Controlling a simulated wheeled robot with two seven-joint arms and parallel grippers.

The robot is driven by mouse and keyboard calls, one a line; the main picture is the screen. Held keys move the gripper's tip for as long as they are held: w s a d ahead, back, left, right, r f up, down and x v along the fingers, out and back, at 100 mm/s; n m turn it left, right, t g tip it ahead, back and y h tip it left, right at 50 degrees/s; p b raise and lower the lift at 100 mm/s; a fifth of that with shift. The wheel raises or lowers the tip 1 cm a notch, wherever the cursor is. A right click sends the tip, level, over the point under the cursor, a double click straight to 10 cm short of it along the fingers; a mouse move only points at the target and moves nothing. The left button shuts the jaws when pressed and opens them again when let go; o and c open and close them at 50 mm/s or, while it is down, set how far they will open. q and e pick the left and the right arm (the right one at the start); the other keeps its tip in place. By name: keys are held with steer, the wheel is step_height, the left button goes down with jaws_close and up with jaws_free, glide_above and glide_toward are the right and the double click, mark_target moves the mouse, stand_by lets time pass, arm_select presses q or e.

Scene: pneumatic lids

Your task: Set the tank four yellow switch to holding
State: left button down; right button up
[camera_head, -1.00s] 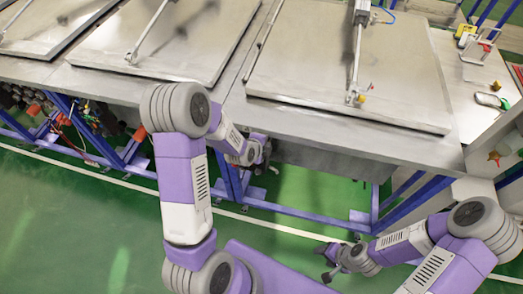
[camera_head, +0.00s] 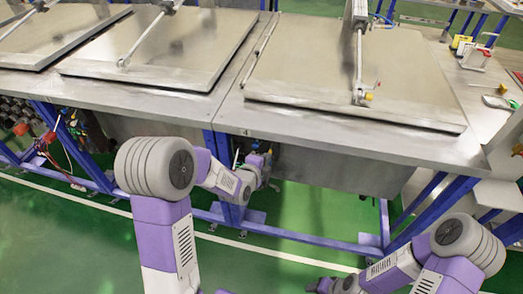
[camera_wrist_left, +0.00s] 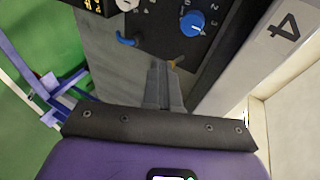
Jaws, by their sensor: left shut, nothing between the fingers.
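In the left wrist view a black panel carries a small yellow switch (camera_wrist_left: 177,62). The shut fingers of my left gripper (camera_wrist_left: 165,72) are at the switch, their tips beside or touching it; I cannot tell which. The fingers partly hide it. In the head view my left gripper (camera_head: 266,170) is under the table's front edge, near the label 4 (camera_head: 246,133). The label 4 also shows on the pale post in the left wrist view (camera_wrist_left: 283,27). My right gripper (camera_head: 322,286) is at the bottom edge, too small and cut off to read.
Beside the switch are a blue round knob (camera_wrist_left: 192,24) with numbers around it and a blue lever (camera_wrist_left: 125,40). A blue table leg (camera_head: 222,150) stands left of my left gripper. Metal lids (camera_head: 350,75) lie on the table above. Green floor is open in front.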

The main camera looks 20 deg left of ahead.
arm_select(q)
steer(key=shift+r, duration=0.25)
arm_select(e)
steer(key=shift+r, duration=0.15)
arm_select(q)
steer(key=shift+r+p, duration=0.6)
steer(key=shift+p, duration=0.05)
arm_select(e)
steer(key=shift+r, duration=0.4)
